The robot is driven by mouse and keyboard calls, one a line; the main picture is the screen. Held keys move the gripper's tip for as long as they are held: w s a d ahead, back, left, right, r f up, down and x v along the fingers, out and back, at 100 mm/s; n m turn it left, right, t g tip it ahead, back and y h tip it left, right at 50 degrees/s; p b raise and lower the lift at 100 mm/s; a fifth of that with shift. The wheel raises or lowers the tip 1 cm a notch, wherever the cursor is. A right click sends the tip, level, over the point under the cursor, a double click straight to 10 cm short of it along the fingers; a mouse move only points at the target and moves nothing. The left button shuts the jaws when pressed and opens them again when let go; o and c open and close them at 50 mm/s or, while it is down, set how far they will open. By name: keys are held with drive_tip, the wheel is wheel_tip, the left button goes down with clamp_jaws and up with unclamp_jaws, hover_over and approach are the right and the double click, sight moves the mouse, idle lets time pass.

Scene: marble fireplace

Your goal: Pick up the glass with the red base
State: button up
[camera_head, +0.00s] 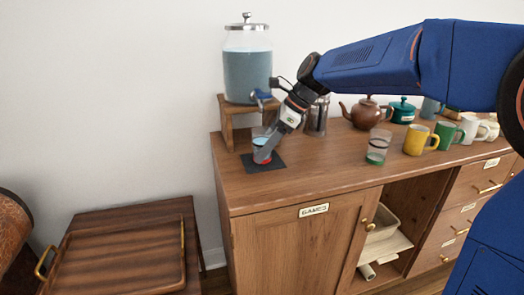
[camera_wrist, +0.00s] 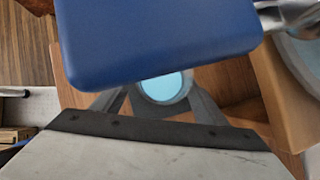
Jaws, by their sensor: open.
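The glass with the red base (camera_head: 262,159) stands upright on a small dark mat (camera_head: 280,162) at the left end of the wooden cabinet top. It seems to hold light blue liquid. My gripper (camera_head: 265,150) reaches down at the glass from the upper right and hides part of it. In the wrist view the glass (camera_wrist: 163,88) shows as a light blue round between the two fingers of my gripper (camera_wrist: 160,102), one on each side. The jaws are open. Whether a finger touches the glass cannot be told.
A drink dispenser (camera_head: 247,75) on a wooden stand (camera_head: 228,132) is close behind the glass, with its tap above. A metal press (camera_head: 317,118), a green-based glass (camera_head: 378,148), a brown teapot (camera_head: 366,112) and several mugs stand to the right. The front edge is clear.

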drive_tip(key=shift+a+f, duration=0.35)
drive_tip(key=shift+f, duration=0.3)
drive_tip(key=shift+c, duration=0.2)
drive_tip(key=c, duration=1.5)
drive_tip(key=shift+o, duration=0.2)
drive_tip(key=shift+r, duration=0.15)
